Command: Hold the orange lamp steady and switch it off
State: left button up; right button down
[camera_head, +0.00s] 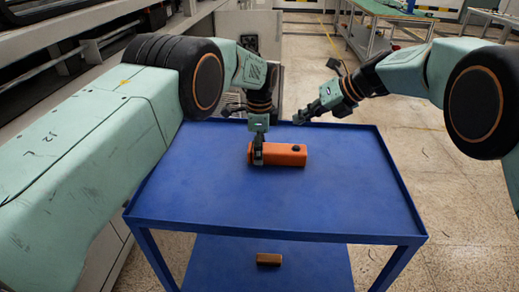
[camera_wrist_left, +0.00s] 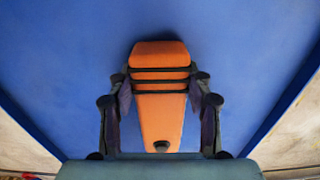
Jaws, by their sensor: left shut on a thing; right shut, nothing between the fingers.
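The orange lamp (camera_head: 283,156) lies on its side on the blue table, its long axis running left to right in the head view. A dark round knob (camera_head: 296,148) sits on top near its right end. My left gripper (camera_head: 257,160) is shut on the lamp near its left end, coming down from above. In the left wrist view the lamp (camera_wrist_left: 160,110) sits between both fingers, with dark bands across it and the dark knob (camera_wrist_left: 161,146) at the near end. My right gripper (camera_head: 300,119) is shut and empty, above the table's back edge, apart from the lamp.
The blue table (camera_head: 345,190) has a raised rim and is otherwise clear around the lamp. A small brown block (camera_head: 268,259) lies on its lower shelf. Grey machinery stands behind at the left, and a green-topped workbench (camera_head: 385,10) stands far back at the right.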

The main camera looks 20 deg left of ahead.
pick_arm(q)
jog(key=shift+f, duration=0.1)
jog(key=o, duration=1.4)
pick_arm(e)
jog(key=shift+w+f, duration=0.1)
pick_arm(q)
notch_tip(320, 180, up, 12)
